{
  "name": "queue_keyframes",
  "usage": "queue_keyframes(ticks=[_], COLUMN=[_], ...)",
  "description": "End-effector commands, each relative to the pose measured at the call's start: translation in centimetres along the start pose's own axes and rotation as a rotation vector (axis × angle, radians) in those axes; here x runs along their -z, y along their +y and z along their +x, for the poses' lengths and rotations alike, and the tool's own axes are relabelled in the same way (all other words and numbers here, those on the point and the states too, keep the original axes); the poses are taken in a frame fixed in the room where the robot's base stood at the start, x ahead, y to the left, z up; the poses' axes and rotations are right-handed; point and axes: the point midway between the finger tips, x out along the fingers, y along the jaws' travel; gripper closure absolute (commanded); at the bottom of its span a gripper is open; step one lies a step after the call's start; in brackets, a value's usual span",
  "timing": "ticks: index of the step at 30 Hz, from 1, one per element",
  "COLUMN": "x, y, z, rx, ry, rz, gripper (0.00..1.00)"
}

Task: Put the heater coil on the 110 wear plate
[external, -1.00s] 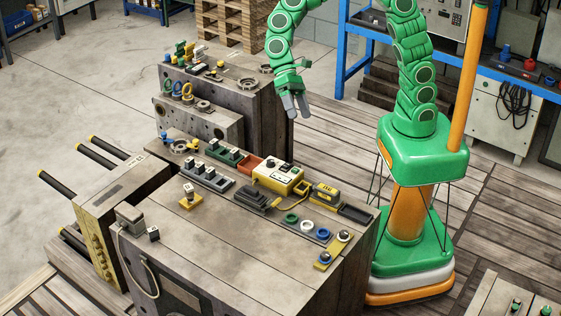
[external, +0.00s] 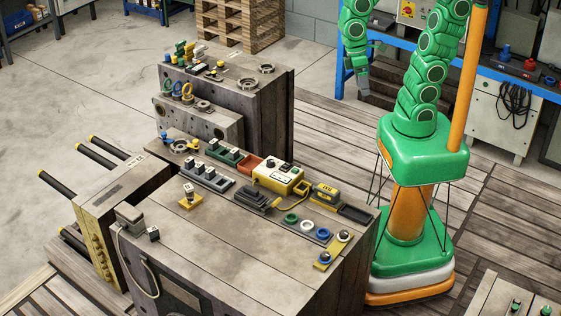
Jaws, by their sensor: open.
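My gripper (external: 357,84) hangs open and empty, fingers down, beyond the rear steel block's right side and in front of the blue bench. It touches none of the mould parts. I cannot pick out the heater coil for sure. Coil-like round grey rings lie on the rear block's top (external: 266,69), on its front ledge (external: 203,106) and at the front block's back left corner (external: 180,147). No number 110 is readable, so I cannot tell which part is the wear plate.
A blue bench (external: 481,71) stands behind my arm.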

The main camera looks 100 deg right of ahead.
Motion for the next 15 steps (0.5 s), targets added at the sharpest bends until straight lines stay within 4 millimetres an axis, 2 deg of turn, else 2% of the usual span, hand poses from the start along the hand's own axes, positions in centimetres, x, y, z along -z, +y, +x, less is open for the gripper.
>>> queue_keyframes(ticks=[1,7,10,15], x=[-1.2,-4.4,-5.5,-6.3], y=[1.0,4.5,5.7,6.6], z=[0.1,0.6,0.9,1.0], rx=[-0.028,-0.129,-0.163,-0.187], ry=[0.01,0.037,0.04,0.046], rz=[-0.012,-0.057,-0.069,-0.081], gripper=[0.26,0.26,0.26,0.26])
